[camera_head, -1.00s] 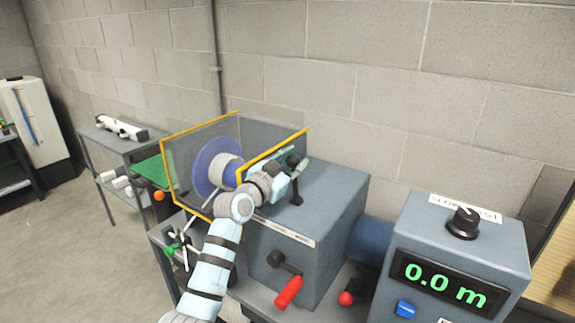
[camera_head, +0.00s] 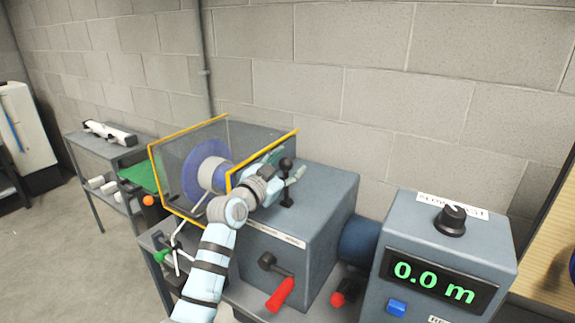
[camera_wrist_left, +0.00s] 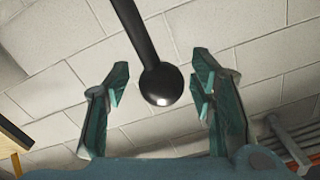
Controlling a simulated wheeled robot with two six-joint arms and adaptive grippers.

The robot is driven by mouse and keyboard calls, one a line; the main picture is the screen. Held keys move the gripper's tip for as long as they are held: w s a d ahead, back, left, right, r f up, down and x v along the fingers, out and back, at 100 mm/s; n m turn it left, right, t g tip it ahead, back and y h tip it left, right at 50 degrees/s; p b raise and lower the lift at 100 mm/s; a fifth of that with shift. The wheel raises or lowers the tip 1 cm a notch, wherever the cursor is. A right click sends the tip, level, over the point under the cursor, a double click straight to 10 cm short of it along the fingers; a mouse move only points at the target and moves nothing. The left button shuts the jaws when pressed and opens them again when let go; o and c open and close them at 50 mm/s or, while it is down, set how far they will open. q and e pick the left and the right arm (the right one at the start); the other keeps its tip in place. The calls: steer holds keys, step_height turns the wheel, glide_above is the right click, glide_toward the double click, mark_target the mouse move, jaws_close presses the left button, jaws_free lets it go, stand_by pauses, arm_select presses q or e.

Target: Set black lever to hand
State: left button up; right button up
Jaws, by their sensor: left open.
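The black lever (camera_head: 287,187) with a ball knob (camera_head: 286,163) stands nearly upright on top of the grey gearbox (camera_head: 325,190). My left gripper (camera_head: 283,170) is open at the lever's upper part, one finger to each side in the picture. In the left wrist view the black knob (camera_wrist_left: 160,86) shows between the two spread teal fingers (camera_wrist_left: 160,75), with a gap on both sides. A label strip (camera_head: 285,237) on the box's front top edge is too small to read. My right gripper is not in view.
A clear guard with yellow edges (camera_head: 188,132) and a blue disc (camera_head: 200,172) stand left of the lever. A red-handled lever (camera_head: 280,293) is on the box front. A display box (camera_head: 440,250) reading 0.0 m stands at the right. A block wall is behind.

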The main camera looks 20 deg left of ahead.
arm_select(q)
steer(key=shift+a, duration=0.1)
steer(key=shift+s+a, duration=0.1)
steer(key=shift+s, duration=0.3)
steer(key=v, duration=1.1)
